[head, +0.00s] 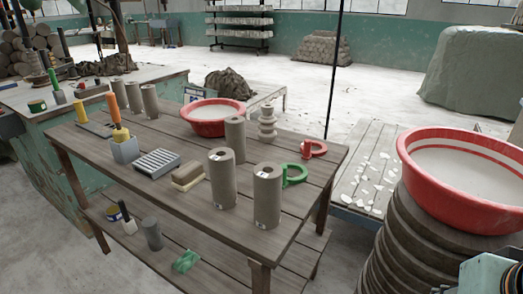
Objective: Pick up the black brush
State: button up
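On the lower shelf of the wooden table, at the left, a slim upright item with a black upper part and a pale lower part (127,218) stands beside a dark grey cylinder (152,234). It looks like the black brush, but it is too small to be sure. A tan block-shaped brush (188,176) lies on the tabletop. My gripper's fingers are not visible; only a pale and teal part, probably of my arm, shows at the bottom right corner.
The wooden tabletop (88,149) carries several grey-brown cylinders, a ridged grey block (157,161), a red basin (212,117), and green (294,175) and red (314,149) ring-handled items. A large red basin (458,220) sits on a ribbed stack at right. Floor is open in front.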

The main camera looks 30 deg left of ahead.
aim_at(121, 204)
jog(key=k+j, duration=0.1)
jog(key=j, duration=1.45)
jog(key=k+j, duration=0.15)
jog(key=j, duration=0.65)
